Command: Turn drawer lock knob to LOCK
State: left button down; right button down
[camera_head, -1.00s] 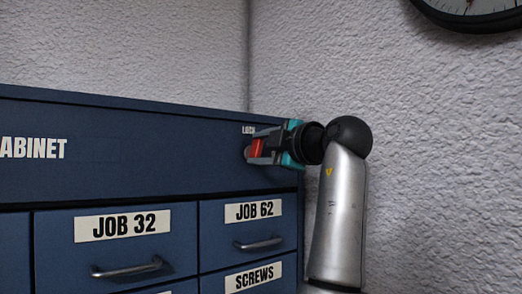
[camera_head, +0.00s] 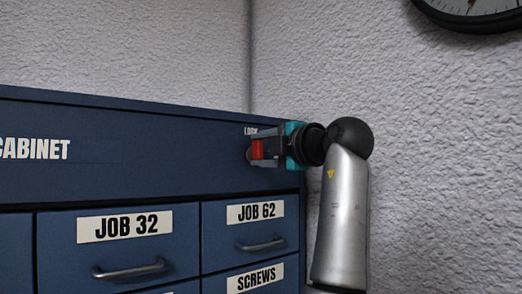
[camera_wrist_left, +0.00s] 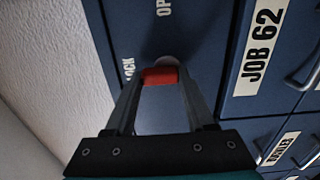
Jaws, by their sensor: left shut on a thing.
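The red drawer lock knob (camera_head: 257,149) sits on the upper right of the blue cabinet front, beside a small printed label that is partly hidden in the head view. It also shows in the left wrist view as a red bar (camera_wrist_left: 160,75) on a round grey base. There, a LOCK label (camera_wrist_left: 128,68) is to its left and a label starting "OP" (camera_wrist_left: 164,8) is above it. My left gripper (camera_head: 260,150) is shut on the knob, one finger on each side. My right gripper is not in view.
The blue cabinet (camera_head: 180,165) has drawers labelled JOB 32 (camera_head: 125,226), JOB 62 (camera_head: 255,212) and SCREWS (camera_head: 255,280), with metal handles. A textured wall (camera_head: 430,130) stands behind and to the right. A clock (camera_head: 475,12) hangs at the top right.

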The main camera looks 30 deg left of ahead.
pick_arm(q)
jog(key=shift+c, duration=1.2)
grip_release()
jog(key=shift+d, duration=0.1)
jog(key=b+v, duration=0.4)
jog(key=v, duration=1.1)
jog(key=shift+s, duration=0.1)
